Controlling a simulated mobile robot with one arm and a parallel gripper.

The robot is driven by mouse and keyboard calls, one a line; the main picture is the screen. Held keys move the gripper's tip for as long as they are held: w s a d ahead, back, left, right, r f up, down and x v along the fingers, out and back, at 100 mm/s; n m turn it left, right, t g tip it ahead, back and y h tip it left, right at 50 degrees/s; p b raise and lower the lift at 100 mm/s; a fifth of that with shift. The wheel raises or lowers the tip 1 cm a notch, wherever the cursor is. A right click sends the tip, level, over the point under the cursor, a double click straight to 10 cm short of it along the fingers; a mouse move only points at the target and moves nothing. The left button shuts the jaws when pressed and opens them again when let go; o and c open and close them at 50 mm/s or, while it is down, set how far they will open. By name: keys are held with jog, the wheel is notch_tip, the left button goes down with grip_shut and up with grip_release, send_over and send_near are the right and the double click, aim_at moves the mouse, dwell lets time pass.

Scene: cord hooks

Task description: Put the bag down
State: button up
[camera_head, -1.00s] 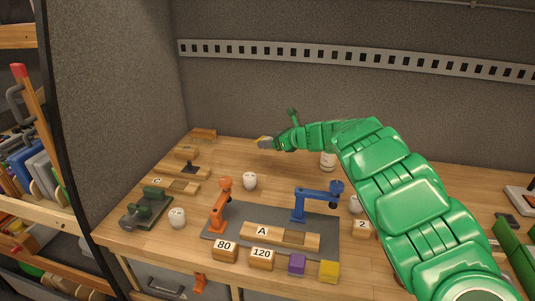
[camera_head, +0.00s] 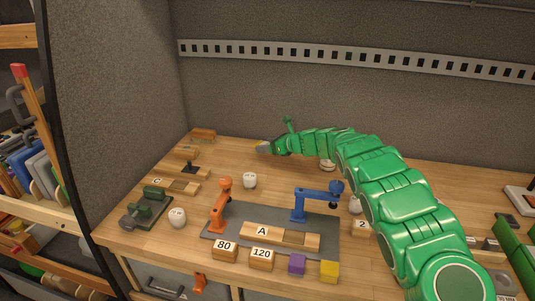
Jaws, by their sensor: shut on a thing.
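My gripper (camera_head: 271,148) is at the end of my green arm, over the back of the wooden table (camera_head: 225,158). It is shut on a small yellowish and grey thing (camera_head: 261,146) at its tip, seemingly the bag. This thing is too small to make out its shape, and my gripper hides part of it. It is low, close to the tabletop; I cannot tell whether it touches the wood. No other bag shows.
A grey mat (camera_head: 270,222) bears an orange arm model (camera_head: 220,204) and a blue one (camera_head: 315,200). The wood between my gripper and the nearest cup is clear.

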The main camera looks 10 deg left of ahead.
aim_at(267, 160)
jog(key=shift+w+a+f, duration=0.2)
jog(key=shift+w+f, duration=0.2)
jog(key=shift+f, duration=0.25)
jog(key=shift+w+f, duration=0.1)
jog(key=shift+f, duration=1.45)
jog(key=o, duration=1.1)
jog(key=shift+f, duration=0.1)
jog(key=shift+s+d+r, duration=0.25)
jog(key=shift+d+r, duration=0.15)
jog(key=shift+d, duration=0.1)
jog(key=shift+v, duration=5.4)
jog(key=shift+w, duration=0.1)
